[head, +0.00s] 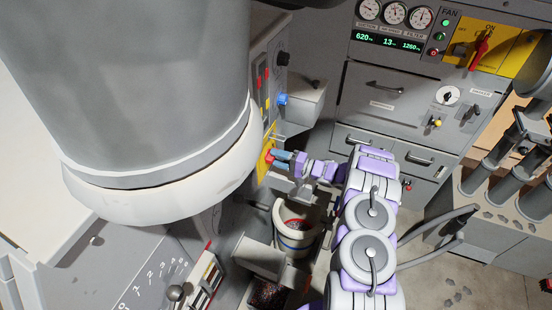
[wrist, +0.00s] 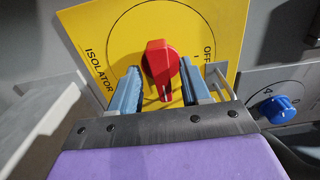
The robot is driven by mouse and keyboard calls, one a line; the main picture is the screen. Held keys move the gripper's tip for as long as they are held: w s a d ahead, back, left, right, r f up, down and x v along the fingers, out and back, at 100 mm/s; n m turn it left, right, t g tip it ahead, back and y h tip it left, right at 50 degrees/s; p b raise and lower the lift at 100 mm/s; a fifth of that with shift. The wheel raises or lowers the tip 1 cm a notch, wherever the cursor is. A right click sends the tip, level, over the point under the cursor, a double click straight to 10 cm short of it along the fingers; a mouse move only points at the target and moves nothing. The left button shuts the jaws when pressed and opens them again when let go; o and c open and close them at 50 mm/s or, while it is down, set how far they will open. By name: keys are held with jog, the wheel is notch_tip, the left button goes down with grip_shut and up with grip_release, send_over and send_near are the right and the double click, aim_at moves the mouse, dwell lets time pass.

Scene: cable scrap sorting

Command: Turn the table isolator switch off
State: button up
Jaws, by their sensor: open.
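The isolator switch is a red knob (wrist: 161,66) on a yellow plate (wrist: 113,40) marked ISOLATOR and OFF, seen in the wrist view. Its narrow pointer end hangs down toward me, tilted a little right. My gripper (wrist: 164,85) is open, with one blue finger on each side of the knob and visible gaps between. In the head view my gripper (head: 278,158) is at the side panel, by the red knob (head: 269,158) and the yellow plate (head: 264,165). The plate is partly hidden there by a large grey cylinder.
A blue knob (wrist: 279,108) on a dial is right of the plate. In the head view a white bucket (head: 297,222) stands below my gripper. A back cabinet carries gauges, a FAN panel and another red-handled switch (head: 480,49) on yellow. Grey tubes (head: 505,150) stand at the right.

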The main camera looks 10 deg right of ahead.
jog(key=shift+w+a, duration=0.25)
jog(key=shift+a, duration=0.05)
jog(key=shift+d, duration=0.1)
jog(key=shift+c, duration=0.8)
jog(key=shift+s, duration=0.1)
grip_shut()
